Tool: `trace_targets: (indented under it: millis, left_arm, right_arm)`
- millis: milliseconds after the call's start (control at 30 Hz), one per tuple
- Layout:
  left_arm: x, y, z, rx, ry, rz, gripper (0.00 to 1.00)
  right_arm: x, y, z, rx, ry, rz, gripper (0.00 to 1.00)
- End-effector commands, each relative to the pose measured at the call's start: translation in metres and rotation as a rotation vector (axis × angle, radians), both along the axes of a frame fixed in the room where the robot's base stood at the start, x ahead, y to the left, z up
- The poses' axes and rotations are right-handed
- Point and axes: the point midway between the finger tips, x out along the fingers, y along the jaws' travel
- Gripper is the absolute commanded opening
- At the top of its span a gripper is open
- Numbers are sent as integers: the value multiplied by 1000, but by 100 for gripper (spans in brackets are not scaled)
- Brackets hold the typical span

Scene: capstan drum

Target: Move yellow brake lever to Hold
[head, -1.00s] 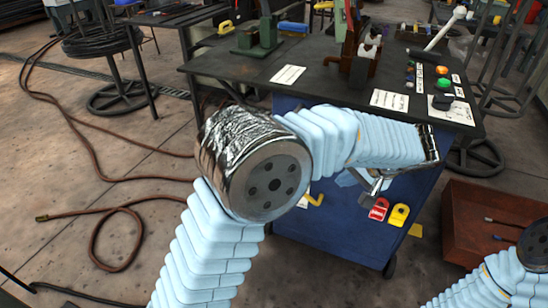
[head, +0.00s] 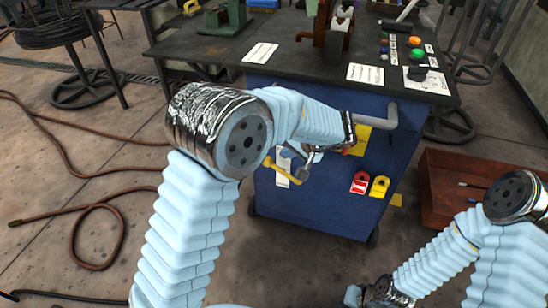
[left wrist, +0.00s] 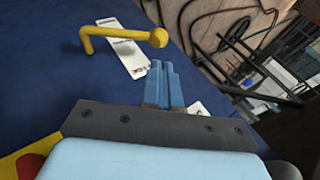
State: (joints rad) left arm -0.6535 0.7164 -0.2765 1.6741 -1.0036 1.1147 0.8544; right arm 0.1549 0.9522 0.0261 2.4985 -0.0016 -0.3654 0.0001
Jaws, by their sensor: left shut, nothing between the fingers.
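The yellow brake lever (head: 283,167) is on the front of the blue cabinet (head: 310,205), over a white label strip (head: 282,178). In the left wrist view the lever (left wrist: 115,33) is a bent yellow rod with a ball knob at its right end; dark print on the label (left wrist: 130,55) is too small to read surely. My left gripper (head: 308,158) is in front of the cabinet beside the lever. Its blue fingers (left wrist: 165,72) are shut and empty, their tips just below the knob in the left wrist view. My right gripper (head: 365,296) is low at the bottom edge; its fingers are unclear.
Red (head: 361,183) and yellow (head: 380,186) padlocks hang on the cabinet front, right of the lever. A grey pipe handle (head: 385,115) sticks out above them. A red-brown open box (head: 440,200) stands at right. Brown hose (head: 95,225) lies on the floor at left.

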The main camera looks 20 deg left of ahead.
Motion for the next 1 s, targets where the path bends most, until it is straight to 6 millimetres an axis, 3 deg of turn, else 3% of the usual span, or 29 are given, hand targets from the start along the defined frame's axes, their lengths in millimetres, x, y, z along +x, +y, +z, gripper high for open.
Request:
trace_targets:
  millis: [200, 400, 1000]
  left_arm:
    - [14, 27, -35, 1, 5, 2, 0]
    - [24, 42, -55, 1, 3, 0, 0]
    - [27, 49, -64, -6, 2, 0, 0]
  right_arm:
    - [0, 1, 2, 1, 0, 1, 0]
    - [-1, 1, 5, 2, 1, 3, 0]
    - [-1, 1, 4, 2, 1, 3, 0]
